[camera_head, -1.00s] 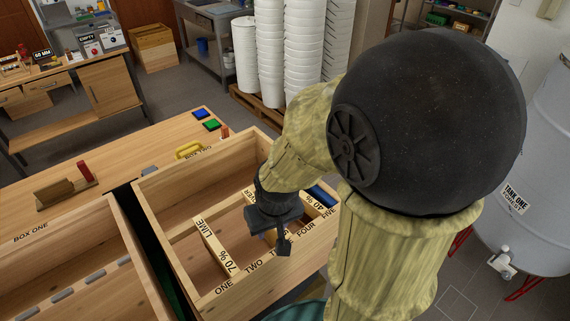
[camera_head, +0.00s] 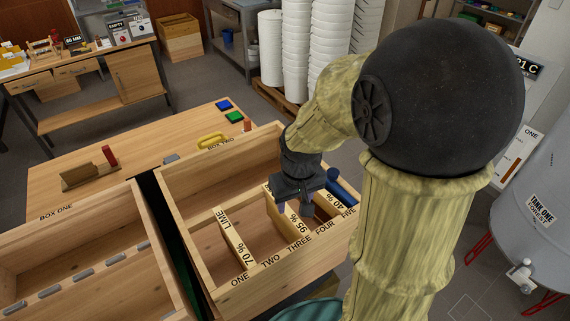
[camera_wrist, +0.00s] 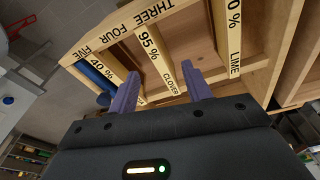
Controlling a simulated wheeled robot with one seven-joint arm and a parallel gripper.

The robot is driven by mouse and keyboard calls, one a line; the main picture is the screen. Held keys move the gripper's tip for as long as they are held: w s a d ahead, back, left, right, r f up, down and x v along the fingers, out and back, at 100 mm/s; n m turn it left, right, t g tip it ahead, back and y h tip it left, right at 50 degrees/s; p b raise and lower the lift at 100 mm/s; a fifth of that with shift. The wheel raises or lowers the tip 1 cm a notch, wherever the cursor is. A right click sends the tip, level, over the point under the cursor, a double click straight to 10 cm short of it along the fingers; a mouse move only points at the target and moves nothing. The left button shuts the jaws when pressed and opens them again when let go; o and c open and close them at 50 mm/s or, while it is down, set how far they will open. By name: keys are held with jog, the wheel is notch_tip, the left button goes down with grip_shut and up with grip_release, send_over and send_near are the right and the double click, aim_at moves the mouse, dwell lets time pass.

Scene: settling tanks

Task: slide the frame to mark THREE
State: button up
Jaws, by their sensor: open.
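Box TWO (camera_head: 180,210) is an open wooden box with marks ONE to FIVE along its near rim. A 70 % LIME frame (camera_head: 235,243) meets the rim between ONE and TWO. A 40 % frame (camera_wrist: 98,66) is near FIVE. My gripper (camera_head: 300,190) is above the box, over the far part of the CLOVER frame. In the wrist view its open fingers (camera_wrist: 163,76) straddle the line of that frame. Whether they touch it, I cannot tell.
A blue object (camera_head: 341,190) lies at the FIVE end of the box. Box ONE (camera_head: 92,206) stands to the left.

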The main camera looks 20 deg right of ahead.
aim_at(285, 220)
jog(key=w+r+n+g, duration=0.1)
jog(key=w+r+n, duration=0.1)
jog(key=w, duration=0.7)
jog(key=shift+d+r+g, duration=0.15)
jog(key=shift+r+g, duration=0.2)
jog(key=shift+g, duration=0.05)
jog(key=shift+f, duration=0.1)
notch_tip(285, 220, down, 17)
jog(key=p, duration=0.3)
jog(key=shift+f+p, duration=0.1)
jog(key=shift+p, duration=0.3)
grip_shut()
